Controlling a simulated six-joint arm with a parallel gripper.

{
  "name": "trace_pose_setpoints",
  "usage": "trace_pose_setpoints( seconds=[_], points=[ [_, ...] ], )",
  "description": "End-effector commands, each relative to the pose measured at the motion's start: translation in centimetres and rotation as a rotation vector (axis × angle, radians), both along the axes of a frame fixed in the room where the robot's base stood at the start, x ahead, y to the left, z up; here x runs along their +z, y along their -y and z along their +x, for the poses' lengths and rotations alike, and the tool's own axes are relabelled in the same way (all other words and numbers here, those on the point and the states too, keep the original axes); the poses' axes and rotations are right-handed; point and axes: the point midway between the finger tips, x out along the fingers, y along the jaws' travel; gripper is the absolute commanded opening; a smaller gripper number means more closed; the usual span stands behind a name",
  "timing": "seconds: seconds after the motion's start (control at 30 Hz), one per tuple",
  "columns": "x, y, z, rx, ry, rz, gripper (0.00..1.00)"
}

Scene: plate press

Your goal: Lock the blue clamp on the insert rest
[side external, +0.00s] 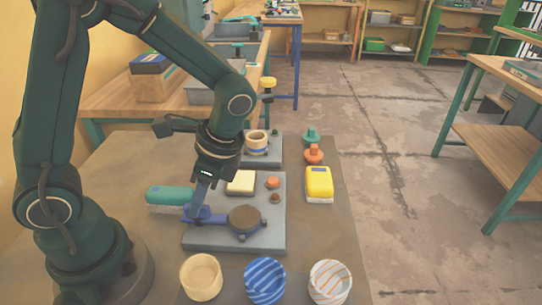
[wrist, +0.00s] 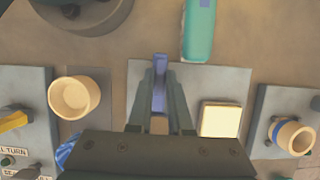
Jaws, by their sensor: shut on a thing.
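The blue clamp (side external: 203,217) sits at the left of a grey plate (side external: 265,243), its blue parts lying beside and partly around a round brown disc (side external: 243,218). My gripper (side external: 204,188) points down over the clamp. In the wrist view, its two fingers (wrist: 160,88) are shut on the clamp's blue lever (wrist: 160,70), which stands out between them. The rest of the clamp and the disc are mostly hidden by my gripper in the wrist view. I cannot tell from these frames whether the clamp is locked.
A cream block (side external: 241,182) and small orange and brown knobs lie on the plate. A teal-handled brush (side external: 170,196) lies close left of my gripper. A yellow block (side external: 319,184) stands right. Three cups, including a blue-striped one (side external: 265,281), line the front edge.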

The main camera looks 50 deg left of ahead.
Motion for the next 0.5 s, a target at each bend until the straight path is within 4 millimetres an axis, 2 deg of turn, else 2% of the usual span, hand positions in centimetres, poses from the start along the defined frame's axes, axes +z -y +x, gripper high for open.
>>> trace_pose_setpoints(
  seconds=[0.27,0.3,0.37,0.5],
  points=[
    [0.06,0.00,0.05,-0.004,0.002,0.000,0.00],
    [0.05,-0.01,0.06,-0.004,0.002,0.000,0.25],
    [0.05,0.00,0.05,-0.004,0.002,0.000,0.47],
    [0.02,-0.01,0.04,-0.003,0.001,0.000,0.47]
  ],
)
